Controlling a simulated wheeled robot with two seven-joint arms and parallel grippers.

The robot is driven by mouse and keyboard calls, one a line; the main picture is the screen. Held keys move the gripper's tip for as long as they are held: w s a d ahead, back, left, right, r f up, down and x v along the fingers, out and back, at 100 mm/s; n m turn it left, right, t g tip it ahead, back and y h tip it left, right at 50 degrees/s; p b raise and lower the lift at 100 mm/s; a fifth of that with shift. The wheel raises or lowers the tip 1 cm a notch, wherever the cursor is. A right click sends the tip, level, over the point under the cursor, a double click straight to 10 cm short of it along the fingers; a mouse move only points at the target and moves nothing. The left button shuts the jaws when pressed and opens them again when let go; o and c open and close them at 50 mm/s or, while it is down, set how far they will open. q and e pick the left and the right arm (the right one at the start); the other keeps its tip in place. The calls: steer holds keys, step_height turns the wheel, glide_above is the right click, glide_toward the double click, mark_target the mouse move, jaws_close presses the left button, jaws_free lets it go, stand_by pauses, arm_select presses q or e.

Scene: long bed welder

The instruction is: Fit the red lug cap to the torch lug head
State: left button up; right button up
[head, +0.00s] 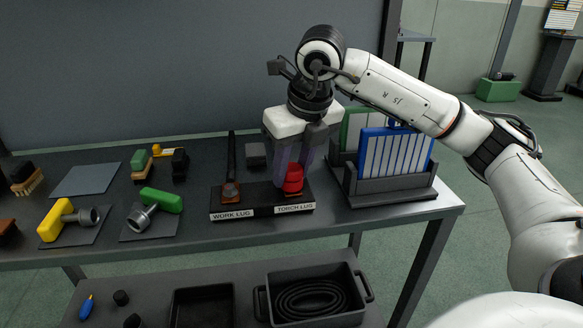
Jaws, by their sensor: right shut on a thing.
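The red lug cap (293,178) is between the fingers of my right gripper (293,168), which is shut on it. It is at the torch lug side of the black lug stand (262,209), just above or at the part labelled TORCH LUG (294,209). The torch lug head is hidden by the cap and fingers, so I cannot tell whether the cap sits on it. The WORK LUG side (232,215) holds a dark upright lug with a brown base (231,191). My left gripper is not in view.
A rack (390,190) with blue and green panels stands close right of the gripper. Yellow-handled (57,219) and green-handled (161,200) tools lie on mats at left. Brushes and a grey plate (86,181) lie behind them. A lower shelf holds a bin with coiled cable (310,299).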

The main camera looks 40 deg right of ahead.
stand_by(0.3)
steer(key=o, duration=1.1)
steer(key=shift+o, duration=0.2)
steer(key=p+v, duration=0.2)
steer(key=v, duration=0.8)
steer(key=shift+s+r, duration=0.1)
